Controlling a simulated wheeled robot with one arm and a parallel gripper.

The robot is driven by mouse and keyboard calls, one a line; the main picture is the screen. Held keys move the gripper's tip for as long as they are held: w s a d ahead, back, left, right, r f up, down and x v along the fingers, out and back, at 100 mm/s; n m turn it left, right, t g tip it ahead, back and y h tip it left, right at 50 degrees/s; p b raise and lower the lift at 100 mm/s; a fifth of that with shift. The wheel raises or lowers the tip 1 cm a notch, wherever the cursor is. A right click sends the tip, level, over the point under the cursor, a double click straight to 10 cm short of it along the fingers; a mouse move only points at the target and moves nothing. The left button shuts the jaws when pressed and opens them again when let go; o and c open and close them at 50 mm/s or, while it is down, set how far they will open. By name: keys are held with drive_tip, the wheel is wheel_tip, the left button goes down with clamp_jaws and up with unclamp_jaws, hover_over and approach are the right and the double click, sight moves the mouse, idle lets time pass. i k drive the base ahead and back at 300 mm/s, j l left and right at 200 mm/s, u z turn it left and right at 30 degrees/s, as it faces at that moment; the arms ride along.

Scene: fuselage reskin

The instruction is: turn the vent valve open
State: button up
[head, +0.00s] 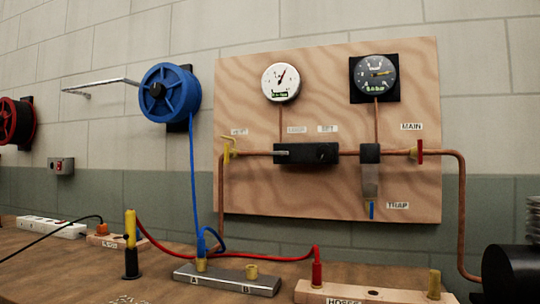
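The vent valve is most likely the yellow-handled valve (229,148) at the left edge of the wooden board, under a small white label (239,132) too blurred to read surely. It sits where the copper pipe (219,200) turns down. Its yellow handle looks roughly upright, a little tilted; its exact setting is too small to tell. My gripper is not in view.
The wooden board (330,195) also carries a white gauge (281,82), a dark gauge (382,77), a black block (300,154) and a red-handled MAIN valve (420,152). A blue reel (169,92) hangs left. Hoses and fittings cover the bench (60,270) below.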

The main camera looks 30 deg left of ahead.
sight(227, 153)
drive_tip(key=u, duration=1.7)
drive_tip(key=i+j, duration=0.35)
drive_tip(key=j, duration=0.05)
